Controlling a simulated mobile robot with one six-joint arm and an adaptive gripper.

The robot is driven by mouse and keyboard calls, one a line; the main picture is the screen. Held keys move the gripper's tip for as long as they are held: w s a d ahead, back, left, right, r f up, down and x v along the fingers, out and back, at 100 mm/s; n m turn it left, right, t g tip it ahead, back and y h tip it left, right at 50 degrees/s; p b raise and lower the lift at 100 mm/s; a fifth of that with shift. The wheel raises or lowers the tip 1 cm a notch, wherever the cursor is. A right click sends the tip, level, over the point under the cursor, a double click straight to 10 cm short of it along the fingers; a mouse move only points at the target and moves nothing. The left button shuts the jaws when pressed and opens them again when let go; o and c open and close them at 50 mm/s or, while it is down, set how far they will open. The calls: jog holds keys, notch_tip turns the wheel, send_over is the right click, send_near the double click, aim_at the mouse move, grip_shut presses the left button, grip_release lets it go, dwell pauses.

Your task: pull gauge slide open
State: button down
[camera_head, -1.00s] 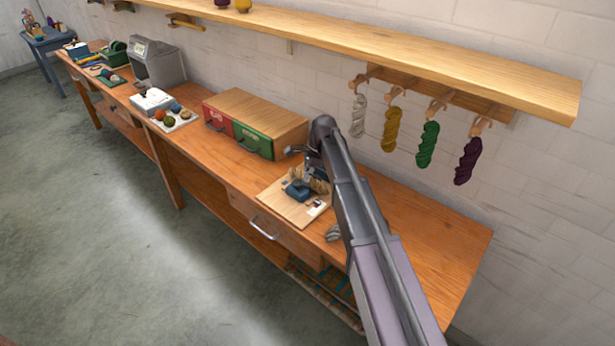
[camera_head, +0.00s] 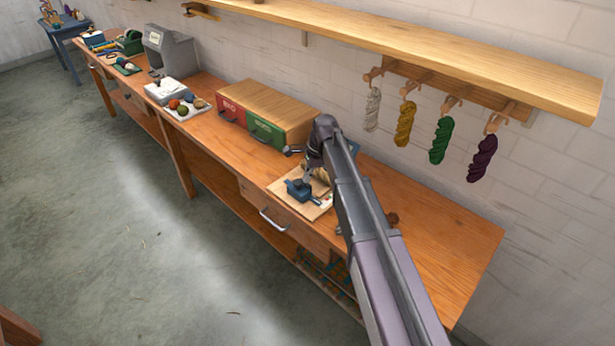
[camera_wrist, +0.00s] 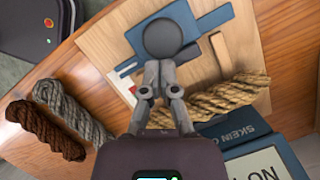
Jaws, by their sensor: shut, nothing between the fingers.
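The gauge is a pale wooden board (camera_wrist: 105,35) on the bench. It carries a blue slide (camera_wrist: 210,27) with a round grey knob (camera_wrist: 163,38). A small white-and-red label (camera_wrist: 124,74) lies beside the slide. In the head view the slide (camera_head: 297,189) sits near the board's front side. My gripper (camera_wrist: 161,75) is shut and empty, its fingertips right at the knob; the knob partly overlaps them in view, and I cannot tell whether they touch. A beige rope skein (camera_wrist: 225,95) lies across the board behind the fingers.
Brown (camera_wrist: 42,130) and grey (camera_wrist: 72,110) skeins lie beside the board. A blue device (camera_wrist: 235,140) stands behind it. A red-and-green drawer box (camera_head: 265,112) is to the left. Skeins hang from pegs above. A drawer handle (camera_head: 273,219) juts from the bench front.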

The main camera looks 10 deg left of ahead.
jog(key=shift+r, duration=0.15)
jog(key=p+v, duration=0.9)
jog(key=shift+r, duration=0.3)
jog(key=shift+d, duration=0.1)
dwell(0.6)
jog(key=s+d+n+t+h, duration=0.1)
jog(key=s+d+n+h, duration=0.2)
jog(key=s+d+n, duration=1)
jog(key=s+d+f, duration=0.1)
jog(key=s+d, duration=0.8)
jog(key=shift+s+d+t, duration=0.15)
jog(key=shift+d+t, duration=0.1)
jog(key=shift+t, duration=0.05)
